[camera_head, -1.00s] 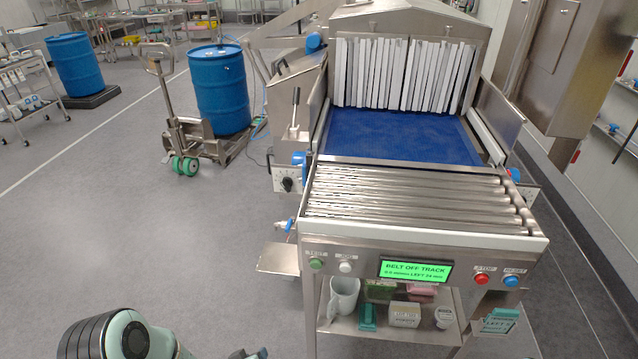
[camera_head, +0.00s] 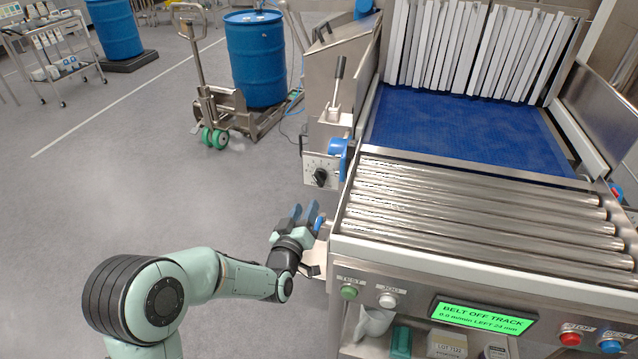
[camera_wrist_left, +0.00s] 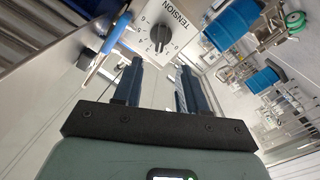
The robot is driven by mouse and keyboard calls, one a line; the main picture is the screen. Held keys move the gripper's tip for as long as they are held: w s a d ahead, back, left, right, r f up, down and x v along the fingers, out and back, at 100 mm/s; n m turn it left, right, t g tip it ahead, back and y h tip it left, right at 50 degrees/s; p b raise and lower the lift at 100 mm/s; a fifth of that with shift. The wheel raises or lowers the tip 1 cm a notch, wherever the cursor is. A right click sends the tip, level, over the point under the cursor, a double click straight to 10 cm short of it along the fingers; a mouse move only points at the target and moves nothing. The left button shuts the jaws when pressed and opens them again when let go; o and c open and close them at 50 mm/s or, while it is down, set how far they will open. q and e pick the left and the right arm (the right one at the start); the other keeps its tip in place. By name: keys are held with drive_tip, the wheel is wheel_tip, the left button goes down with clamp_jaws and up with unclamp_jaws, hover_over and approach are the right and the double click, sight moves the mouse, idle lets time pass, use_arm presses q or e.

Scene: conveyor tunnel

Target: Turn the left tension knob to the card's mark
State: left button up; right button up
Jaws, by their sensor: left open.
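The left tension knob (camera_head: 320,177) is a black knob on a white dial plate (camera_head: 312,166) at the machine's left side. In the left wrist view the knob (camera_wrist_left: 160,36) shows a pale pointer line, with the word TENSION and numbers printed around it. My left gripper (camera_head: 304,212) is open and empty, below and a little left of the knob in the head view, apart from it. In the left wrist view its two dark fingers (camera_wrist_left: 158,85) point toward the dial plate. The card (camera_head: 612,357) is not clearly seen. My right gripper is not in view.
A lever (camera_head: 338,82) stands above the dial. Metal rollers (camera_head: 480,210) and a blue belt (camera_head: 460,130) lie to the right. The screen (camera_head: 483,315) reads BELT OFF TRACK. Open floor (camera_head: 150,190) lies left.

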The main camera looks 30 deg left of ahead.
sight(317, 182)
use_arm(q)
drive_tip(key=p+x, duration=0.1)
drive_tip(key=x, duration=0.9)
drive_tip(key=shift+w, duration=0.3)
clamp_jaws()
